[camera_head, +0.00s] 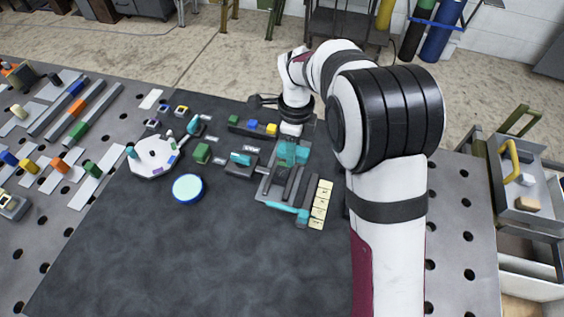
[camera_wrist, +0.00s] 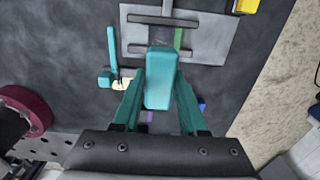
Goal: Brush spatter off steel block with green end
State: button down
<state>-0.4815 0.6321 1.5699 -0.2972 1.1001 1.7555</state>
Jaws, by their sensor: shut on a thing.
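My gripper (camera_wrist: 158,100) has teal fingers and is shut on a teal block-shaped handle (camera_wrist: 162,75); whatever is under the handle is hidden. In the head view my gripper (camera_head: 289,151) is over a grey plate (camera_head: 262,199) with dark bars. The plate also shows in the wrist view (camera_wrist: 215,47), ahead of and partly behind the handle, with a narrow green strip (camera_wrist: 179,38) on it. I cannot tell whether the handle's tool touches it. Steel bars with blue, orange and green ends (camera_head: 76,130) lie at the left. Spatter is too small to make out.
A teal tool (camera_head: 287,207) lies at the plate's front edge beside cream tags (camera_head: 320,205). A white tray (camera_head: 150,170), a round blue-rimmed dish (camera_head: 187,188) and a green block (camera_head: 202,153) stand left. The dark mat's front (camera_head: 190,260) is clear.

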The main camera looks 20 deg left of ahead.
send_over(289, 175)
jog(key=shift+s+d+f, duration=0.1)
jog(key=shift+d+f, duration=0.15)
jog(key=shift+f, duration=1.45)
jog(key=shift+d+f, duration=0.2)
jog(key=shift+f, duration=1.45)
jog(key=shift+a+f, duration=0.45)
jog(key=shift+f, duration=0.3)
jog(key=shift+a, duration=2.3)
jog(key=shift+d, duration=2.7)
jog(key=shift+s+a, duration=0.1)
jog(key=shift+a, duration=2.75)
jog(key=shift+d, duration=2.7)
jog(key=shift+d+r, duration=0.15)
jog(key=shift+d, duration=0.1)
jog(key=shift+r, duration=4.05)
